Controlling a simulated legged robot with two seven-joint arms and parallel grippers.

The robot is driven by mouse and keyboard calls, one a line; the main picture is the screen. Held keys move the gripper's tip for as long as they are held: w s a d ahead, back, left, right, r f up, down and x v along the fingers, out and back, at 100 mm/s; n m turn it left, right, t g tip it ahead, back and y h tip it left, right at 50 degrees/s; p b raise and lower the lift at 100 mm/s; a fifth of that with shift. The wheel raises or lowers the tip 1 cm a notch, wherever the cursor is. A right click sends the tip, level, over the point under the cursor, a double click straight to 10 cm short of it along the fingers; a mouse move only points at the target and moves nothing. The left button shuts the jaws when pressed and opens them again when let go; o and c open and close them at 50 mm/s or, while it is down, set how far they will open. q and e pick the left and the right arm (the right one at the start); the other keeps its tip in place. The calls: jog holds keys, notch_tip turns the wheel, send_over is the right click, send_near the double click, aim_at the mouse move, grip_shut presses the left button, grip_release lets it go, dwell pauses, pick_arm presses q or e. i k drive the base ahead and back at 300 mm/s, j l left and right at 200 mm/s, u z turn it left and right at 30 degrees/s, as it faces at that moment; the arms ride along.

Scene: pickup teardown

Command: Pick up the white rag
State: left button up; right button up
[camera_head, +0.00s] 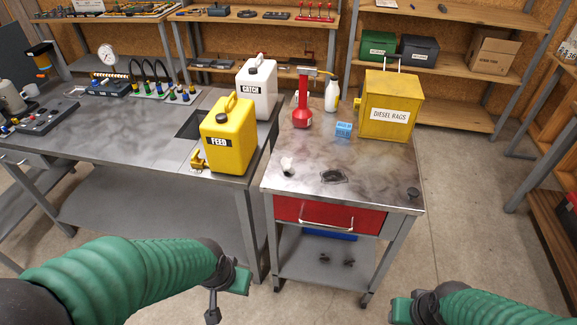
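A small crumpled white rag (287,166) lies on the steel top of the cart (305,178), near its left edge. A dark, flat crumpled thing (333,177) lies to its right, perhaps another rag or a stain. My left gripper (228,290) is in front of the cart, left of its drawer and well short of the rag. My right gripper (413,306) is low at the right, in front of the cart. Both are apart from the rag, and I see nothing held. Their finger gaps do not show clearly.
A yellow DIESEL RAGS box (388,110), a red bottle-shaped tool (302,105), a white bottle (331,95) and a blue box (343,129) stand behind the rag. A yellow FEED can (228,135) stands on the bench to the left. A dark knob (413,193) sits at the cart's right corner.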

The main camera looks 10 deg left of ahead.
aim_at(286, 163)
jog(key=i, duration=1.2)
jog(key=j+u, duration=0.05)
jog(key=j, duration=0.05)
